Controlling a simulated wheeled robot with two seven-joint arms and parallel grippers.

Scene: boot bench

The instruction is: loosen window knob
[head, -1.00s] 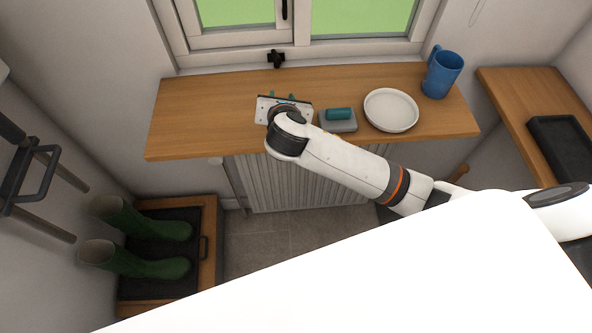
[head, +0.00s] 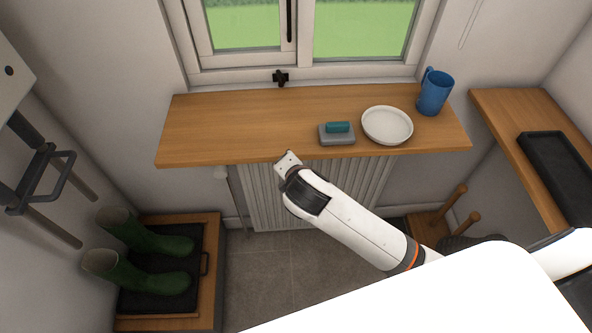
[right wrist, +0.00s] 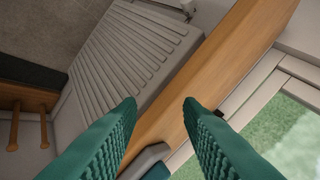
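The window knob (head: 281,77) is a small black cross-shaped knob at the foot of the window frame, just above the back of the wooden sill. A small dark piece at the sill's window side, partly behind a finger in the right wrist view, may be it. My right gripper (head: 288,163) is at the sill's front edge, below the knob in the head view and apart from it. Its green ribbed fingers (right wrist: 161,104) are spread with nothing between them in the right wrist view; they are hidden in the head view. My left gripper is not in view.
On the sill (head: 220,130) stand a grey soap dish (head: 337,140) with a teal piece, a white plate (head: 386,125) and a blue mug (head: 434,92). The sill's left half is clear. A radiator (head: 345,185) is below. Green boots (head: 150,262) stand lower left.

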